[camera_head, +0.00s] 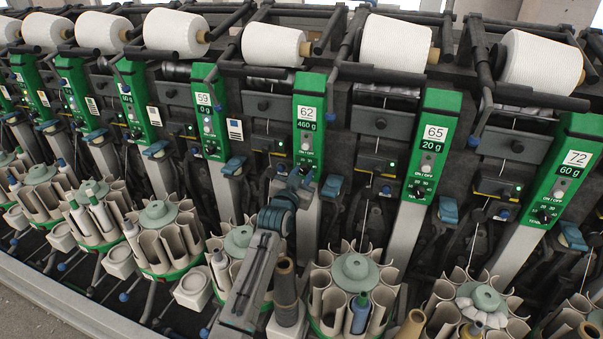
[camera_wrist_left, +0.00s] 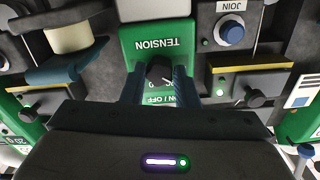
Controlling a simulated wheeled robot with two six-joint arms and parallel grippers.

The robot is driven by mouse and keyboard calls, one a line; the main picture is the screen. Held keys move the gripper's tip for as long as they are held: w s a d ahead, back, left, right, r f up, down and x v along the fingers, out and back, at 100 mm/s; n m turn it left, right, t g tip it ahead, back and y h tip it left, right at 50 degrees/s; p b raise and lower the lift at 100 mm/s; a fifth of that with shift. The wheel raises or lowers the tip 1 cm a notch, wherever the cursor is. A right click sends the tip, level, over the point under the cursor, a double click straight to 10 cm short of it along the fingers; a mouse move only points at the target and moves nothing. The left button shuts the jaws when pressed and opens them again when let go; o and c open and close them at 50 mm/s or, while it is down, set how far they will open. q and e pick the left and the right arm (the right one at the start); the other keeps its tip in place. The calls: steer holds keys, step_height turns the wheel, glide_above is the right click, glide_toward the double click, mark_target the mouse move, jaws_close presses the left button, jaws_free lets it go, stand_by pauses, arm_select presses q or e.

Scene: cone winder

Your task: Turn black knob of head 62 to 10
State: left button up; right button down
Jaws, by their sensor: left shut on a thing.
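Head 62 (camera_head: 309,100) is a green panel in the middle of the head view, with a label reading 62 and 460 g. My left gripper (camera_head: 300,182) reaches up to its lower part and largely hides the knob there. In the left wrist view the black knob (camera_wrist_left: 159,71) sits below the upside-down word TENSION. The two fingers of my left gripper (camera_wrist_left: 158,88) are on either side of it, shut on it. The scale around the knob is mostly covered, so its setting cannot be read. My right gripper is not in view.
Head 59 (camera_head: 207,115) is to the left and head 65 (camera_head: 432,130) to the right, both with similar panels. White yarn cones (camera_head: 270,45) lie above. Bobbin magazines (camera_head: 355,270) stand below, near my arm. A blue JOIN button (camera_wrist_left: 231,33) is beside the panel.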

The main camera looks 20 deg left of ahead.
arm_select(q)
steer(key=shift+n+p, duration=0.8)
steer(key=shift+n, duration=1.4)
steer(key=o, duration=1)
